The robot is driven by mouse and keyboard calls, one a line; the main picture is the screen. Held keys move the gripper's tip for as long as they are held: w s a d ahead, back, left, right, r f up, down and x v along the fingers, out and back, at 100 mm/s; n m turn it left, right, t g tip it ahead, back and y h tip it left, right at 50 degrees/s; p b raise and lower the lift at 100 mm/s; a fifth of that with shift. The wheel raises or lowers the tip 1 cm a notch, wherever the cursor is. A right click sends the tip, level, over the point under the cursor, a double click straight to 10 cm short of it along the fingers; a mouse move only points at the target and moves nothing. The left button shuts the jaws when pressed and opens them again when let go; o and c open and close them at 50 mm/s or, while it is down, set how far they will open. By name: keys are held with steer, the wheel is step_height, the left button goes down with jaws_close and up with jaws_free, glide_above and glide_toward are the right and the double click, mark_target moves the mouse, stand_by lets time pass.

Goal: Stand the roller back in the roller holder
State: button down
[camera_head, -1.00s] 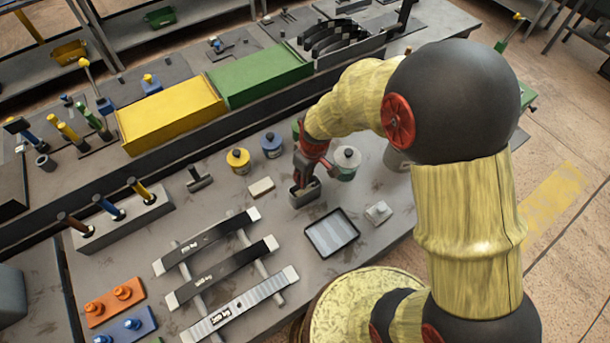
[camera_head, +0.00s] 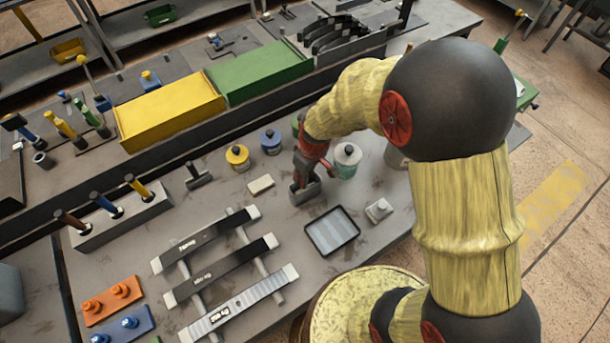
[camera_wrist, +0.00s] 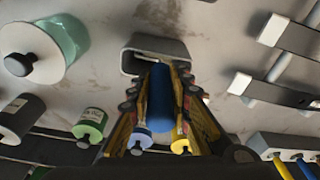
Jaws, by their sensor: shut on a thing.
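My gripper (camera_head: 306,178) points down at the small grey roller holder (camera_head: 305,195), an open-topped box on the bench. In the wrist view my gripper (camera_wrist: 160,95) is shut on the roller, whose blue cylindrical part (camera_wrist: 160,105) shows between the fingers. The roller's far end lines up with the mouth of the holder (camera_wrist: 157,48). The fingers and the blue part hide some of the holder, and I cannot tell how deep the roller sits in it. In the head view my gripper hides most of the roller.
A white-topped teal can (camera_head: 347,160) stands close right of my gripper. A paint tray (camera_head: 332,232) lies in front, and a pale block (camera_head: 261,185) lies to the left. Yellow (camera_head: 237,158) and blue (camera_head: 271,142) cans stand behind. Leaf springs (camera_head: 205,240) lie on rails at front left.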

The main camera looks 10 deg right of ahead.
steer(key=shift+f+b, duration=0.4)
steer(key=shift+f, duration=0.15)
steer(key=c, duration=1.6)
jaws_free()
steer(key=o, duration=0.3)
steer(key=shift+o, duration=1.1)
steer(key=shift+r, duration=0.1)
steer(key=shift+r+p, duration=2.25)
steer(key=shift+r, duration=1.2)
